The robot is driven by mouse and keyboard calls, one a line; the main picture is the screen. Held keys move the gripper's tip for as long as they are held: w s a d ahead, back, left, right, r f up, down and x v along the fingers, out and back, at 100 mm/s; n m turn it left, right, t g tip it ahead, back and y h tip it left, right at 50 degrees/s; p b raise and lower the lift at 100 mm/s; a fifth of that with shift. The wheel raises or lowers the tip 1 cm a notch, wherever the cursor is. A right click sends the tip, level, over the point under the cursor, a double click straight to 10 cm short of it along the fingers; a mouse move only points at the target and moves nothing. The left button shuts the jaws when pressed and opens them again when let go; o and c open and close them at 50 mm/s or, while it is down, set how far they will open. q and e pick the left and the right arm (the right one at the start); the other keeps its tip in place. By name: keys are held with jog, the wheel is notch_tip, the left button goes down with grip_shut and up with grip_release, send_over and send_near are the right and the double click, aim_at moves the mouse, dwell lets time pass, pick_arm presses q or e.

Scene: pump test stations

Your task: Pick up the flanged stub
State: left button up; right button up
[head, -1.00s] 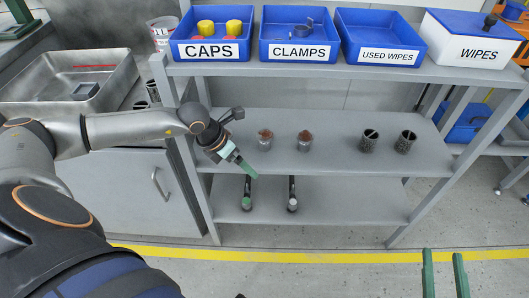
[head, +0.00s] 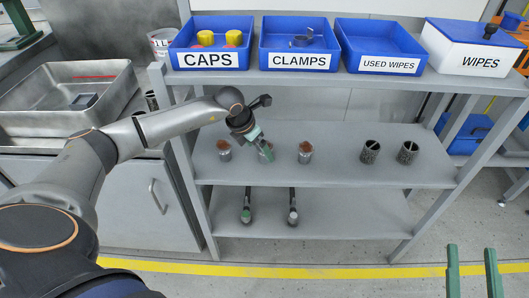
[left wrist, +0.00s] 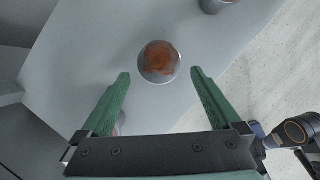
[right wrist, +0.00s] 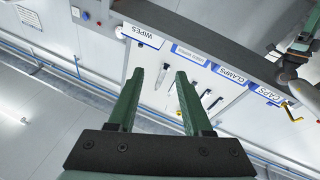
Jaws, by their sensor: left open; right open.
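Three short metal pieces with rusty brown tops stand in a row on the middle shelf: a left one (head: 224,151), one largely hidden by my gripper, and a right one (head: 305,153). Which is the flanged stub I cannot tell for sure. My left gripper (head: 264,151) is open over the row's middle. In the left wrist view, a round rusty-topped piece (left wrist: 160,62) lies in line with the gap between the open fingertips (left wrist: 160,76), with no finger visibly touching it. My right gripper (head: 471,250) is open and empty, away from the shelves at the lower right.
Two dark mesh cylinders (head: 370,151) stand further right on the middle shelf (head: 335,172). Two dark, elongated parts (head: 247,213) lie on the lower shelf. Blue bins (head: 299,60) and a wipes box (head: 470,52) line the top shelf, above my left arm.

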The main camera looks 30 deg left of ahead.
pick_arm(q)
jog(key=shift+w+d, duration=0.3)
jog(key=shift+w, duration=0.55)
jog(key=b+x, duration=0.1)
jog(key=x, duration=0.1)
jog(key=shift+f, duration=0.35)
jog(key=shift+w+f, duration=0.1)
jog(key=shift+f, duration=0.1)
pick_arm(e)
notch_tip(320, 180, up, 7)
jog(key=s+n+t+y, duration=0.2)
jog(key=y, duration=0.1)
jog(key=shift+s+a+n+y, duration=0.3)
jog(key=shift+s+a, duration=0.05)
pick_arm(q)
jog(key=shift+c, duration=0.4)
grip_shut()
pick_arm(e)
jog(key=shift+f, duration=0.1)
